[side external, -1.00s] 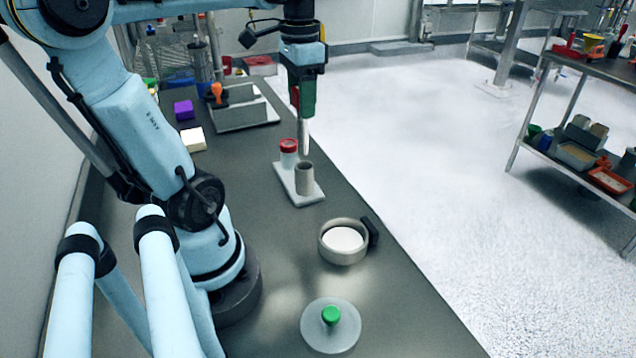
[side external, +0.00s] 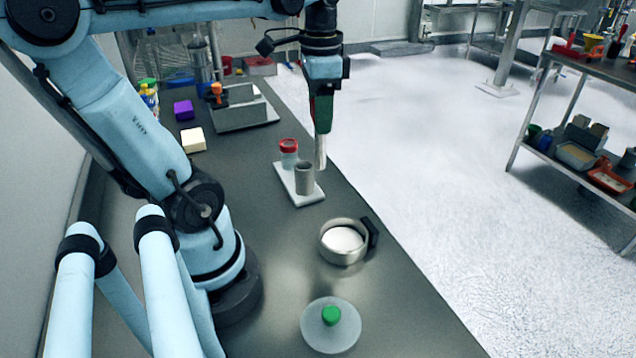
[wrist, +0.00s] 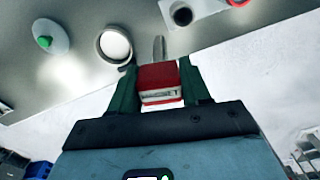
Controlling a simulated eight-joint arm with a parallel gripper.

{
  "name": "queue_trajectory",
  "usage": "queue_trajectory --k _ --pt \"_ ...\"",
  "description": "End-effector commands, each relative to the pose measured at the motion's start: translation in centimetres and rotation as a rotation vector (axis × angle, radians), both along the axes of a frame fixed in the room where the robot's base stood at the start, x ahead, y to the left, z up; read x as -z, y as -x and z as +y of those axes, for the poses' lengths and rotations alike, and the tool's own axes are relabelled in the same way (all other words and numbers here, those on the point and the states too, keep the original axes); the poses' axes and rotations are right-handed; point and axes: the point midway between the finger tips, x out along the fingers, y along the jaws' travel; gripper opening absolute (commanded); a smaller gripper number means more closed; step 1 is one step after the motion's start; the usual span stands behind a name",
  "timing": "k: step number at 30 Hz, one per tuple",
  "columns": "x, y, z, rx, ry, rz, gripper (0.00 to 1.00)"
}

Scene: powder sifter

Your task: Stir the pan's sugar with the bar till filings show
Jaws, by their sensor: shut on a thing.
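My gripper (side external: 321,112) is shut on the bar (side external: 322,152). The bar is a pale metal rod hanging upright from the green fingers, in the air above the right edge of the bench. In the wrist view the bar's red grip (wrist: 157,77) sits between the fingers and its metal end (wrist: 159,48) points away. The pan (side external: 326,250) is a round metal dish with a black handle, nearer the camera than the bar. White sugar (side external: 343,239) lies inside it with a smooth surface. No filings show. The pan also appears in the wrist view (wrist: 102,55), left of the bar.
A translucent disc with a green knob (side external: 331,316) lies at the front. The bench's right edge is close to the pan.

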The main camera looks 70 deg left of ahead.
Motion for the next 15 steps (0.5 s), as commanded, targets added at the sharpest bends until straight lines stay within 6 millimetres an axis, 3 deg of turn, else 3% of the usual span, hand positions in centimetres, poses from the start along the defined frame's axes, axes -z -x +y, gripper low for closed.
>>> queue_trajectory --k 1,6,10,15 --pt "0.3 -0.3 -1.7 0.072 0.0 0.0 0.06" --pt "1.4 -0.5 -6.5 0.291 0.0 0.0 0.06" --pt "2.1 -0.1 -9.3 0.423 0.0 -0.001 0.06" --pt "2.7 0.3 -11.4 0.528 0.0 -0.001 0.06"
